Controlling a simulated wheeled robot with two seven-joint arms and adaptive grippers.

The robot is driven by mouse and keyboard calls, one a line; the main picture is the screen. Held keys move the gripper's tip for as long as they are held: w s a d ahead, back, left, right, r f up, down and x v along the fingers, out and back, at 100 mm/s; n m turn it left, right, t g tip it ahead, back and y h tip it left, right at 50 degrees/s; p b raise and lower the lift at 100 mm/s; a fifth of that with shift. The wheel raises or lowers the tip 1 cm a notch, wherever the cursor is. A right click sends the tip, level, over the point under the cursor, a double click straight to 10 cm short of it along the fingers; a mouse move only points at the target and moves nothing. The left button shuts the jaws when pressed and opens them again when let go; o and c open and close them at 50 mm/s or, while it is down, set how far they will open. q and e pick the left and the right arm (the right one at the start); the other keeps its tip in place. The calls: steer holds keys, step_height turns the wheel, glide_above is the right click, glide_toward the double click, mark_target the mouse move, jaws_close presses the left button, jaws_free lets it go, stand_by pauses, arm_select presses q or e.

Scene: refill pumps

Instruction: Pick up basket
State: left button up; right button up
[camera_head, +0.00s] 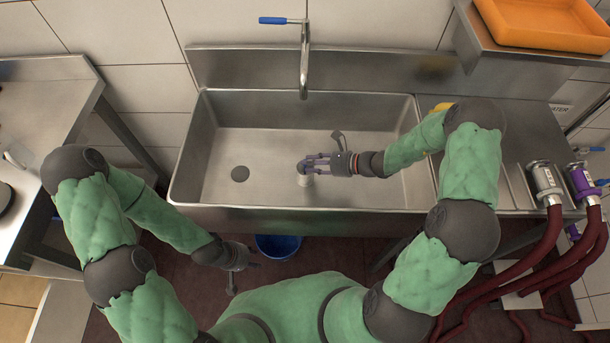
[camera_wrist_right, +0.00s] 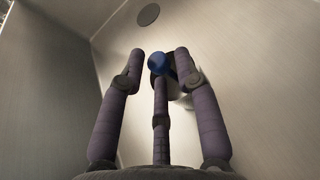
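No clear basket shows. An orange tray-like container (camera_head: 545,22) is on the ledge at the top right, and a blue bucket (camera_head: 278,246) is on the floor under the sink, partly hidden by its edge. My right gripper (camera_head: 308,165) is low inside the sink, its purple fingers spread apart in the wrist view (camera_wrist_right: 158,65). A small white item with a blue round top (camera_wrist_right: 159,63) is by the fingertips, partly hidden by them; I cannot tell whether they touch it. My left gripper (camera_head: 238,262) hangs in front of the sink, left of the bucket; its fingers are unclear.
The steel sink (camera_head: 240,205) has high walls and a drain (camera_head: 240,174). A tap (camera_head: 304,62) with a blue handle rises at its back. Two metal couplings with dark red hoses (camera_head: 545,183) stand at the right. A steel table (camera_head: 45,95) is at the left.

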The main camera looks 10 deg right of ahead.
steer(key=shift+w+a+f, duration=0.15)
steer(key=shift+w+a, duration=0.15)
steer(key=shift+a, duration=0.1)
steer(key=c, duration=0.7)
steer(key=shift+o, duration=0.2)
